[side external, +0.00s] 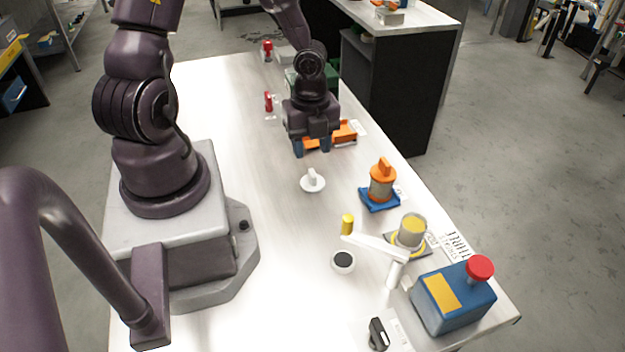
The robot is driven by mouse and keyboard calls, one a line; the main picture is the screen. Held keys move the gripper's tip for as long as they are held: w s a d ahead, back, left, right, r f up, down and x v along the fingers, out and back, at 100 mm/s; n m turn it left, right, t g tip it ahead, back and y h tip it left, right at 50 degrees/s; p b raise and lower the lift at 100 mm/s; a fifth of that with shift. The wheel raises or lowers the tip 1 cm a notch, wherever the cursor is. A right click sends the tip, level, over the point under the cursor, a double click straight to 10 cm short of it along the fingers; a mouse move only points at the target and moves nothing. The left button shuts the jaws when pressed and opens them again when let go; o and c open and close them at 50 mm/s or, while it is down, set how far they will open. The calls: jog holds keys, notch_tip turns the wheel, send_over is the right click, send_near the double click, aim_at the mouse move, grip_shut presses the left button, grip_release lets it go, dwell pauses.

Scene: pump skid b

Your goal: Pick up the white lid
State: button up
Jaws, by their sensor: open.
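The white lid (312,184) is a small round disc with an upright knob. It lies on the white table near the middle of the side external view. My gripper (312,148) points down above the table, behind the lid in the picture and apart from it. Its two blue-tipped fingers are spread, with nothing seen between them. An orange tray (345,132) shows just behind and to the right of the fingers.
Right of the lid stands an orange-topped part on a blue base (381,184). Nearer are a yellow cylinder (347,224), a white lever (378,247), a black-topped white cup (343,262) and a blue box with red button (455,296). The table (225,140) left of the lid is clear.

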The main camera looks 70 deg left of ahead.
aim_at(314, 175)
notch_tip(314, 175, down, 4)
jog(key=shift+r, duration=0.15)
jog(key=shift+w+a+f, duration=0.1)
jog(key=shift+w+f, duration=0.1)
jog(key=shift+f, duration=1.1)
jog(key=shift+w+a+f, duration=0.1)
jog(key=shift+w+f, duration=0.05)
jog(key=shift+f, duration=1.15)
grip_shut()
